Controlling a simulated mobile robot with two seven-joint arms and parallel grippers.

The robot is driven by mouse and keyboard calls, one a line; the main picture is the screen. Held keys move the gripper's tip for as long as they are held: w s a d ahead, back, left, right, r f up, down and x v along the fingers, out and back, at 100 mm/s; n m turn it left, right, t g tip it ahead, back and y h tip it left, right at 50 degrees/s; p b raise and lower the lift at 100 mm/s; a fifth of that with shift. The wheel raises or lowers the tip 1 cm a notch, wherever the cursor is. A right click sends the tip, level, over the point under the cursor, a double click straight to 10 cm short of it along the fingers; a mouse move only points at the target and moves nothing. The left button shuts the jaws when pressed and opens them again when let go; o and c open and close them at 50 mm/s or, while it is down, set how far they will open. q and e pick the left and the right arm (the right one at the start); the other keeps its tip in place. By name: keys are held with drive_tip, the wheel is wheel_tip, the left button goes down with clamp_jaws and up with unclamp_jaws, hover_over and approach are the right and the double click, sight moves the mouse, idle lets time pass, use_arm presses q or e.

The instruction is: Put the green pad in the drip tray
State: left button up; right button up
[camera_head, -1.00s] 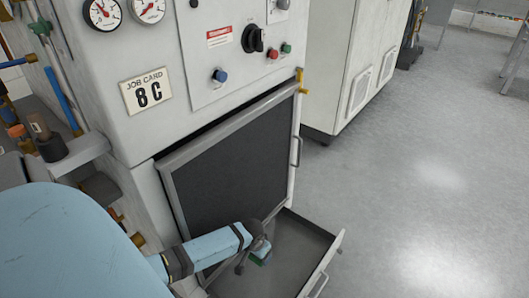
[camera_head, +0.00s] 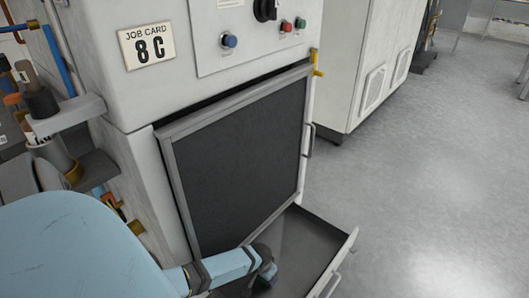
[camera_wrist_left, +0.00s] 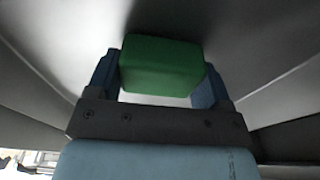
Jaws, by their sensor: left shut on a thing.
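The green pad (camera_wrist_left: 162,66) sits between the two fingers of my left gripper (camera_wrist_left: 160,80) in the left wrist view, and the gripper is shut on it. In the head view the left gripper (camera_head: 266,275) is over the near left part of the open drip tray (camera_head: 312,238), low in it. Only a dark green bit of the pad shows there, the rest is hidden by the gripper. I cannot tell whether the pad touches the tray floor. My right gripper is not in view.
The tray is pulled out below a dark panel (camera_head: 240,150) in a grey frame on the washer. The tray's front has a handle (camera_head: 330,285). Pipes and fittings crowd the left. Open floor (camera_head: 430,200) lies to the right.

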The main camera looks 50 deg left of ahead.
use_arm(q)
drive_tip(key=shift+f, duration=0.1)
drive_tip(key=o, duration=0.9)
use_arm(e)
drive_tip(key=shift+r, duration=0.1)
use_arm(q)
drive_tip(key=shift+r, duration=0.3)
drive_tip(key=r+p, duration=0.2)
drive_tip(key=r, duration=0.1)
drive_tip(key=shift+s+p, duration=0.2)
drive_tip(key=shift+p, duration=0.1)
drive_tip(key=r+p, duration=0.2)
drive_tip(key=r, duration=0.1)
drive_tip(key=r+p, duration=0.1)
drive_tip(key=r, duration=0.1)
drive_tip(key=shift+s+r, duration=0.25)
drive_tip(key=shift+s, duration=0.15)
drive_tip(key=r, duration=0.1)
drive_tip(key=r+p, duration=0.1)
drive_tip(key=r, duration=0.1)
drive_tip(key=shift+s, duration=0.3)
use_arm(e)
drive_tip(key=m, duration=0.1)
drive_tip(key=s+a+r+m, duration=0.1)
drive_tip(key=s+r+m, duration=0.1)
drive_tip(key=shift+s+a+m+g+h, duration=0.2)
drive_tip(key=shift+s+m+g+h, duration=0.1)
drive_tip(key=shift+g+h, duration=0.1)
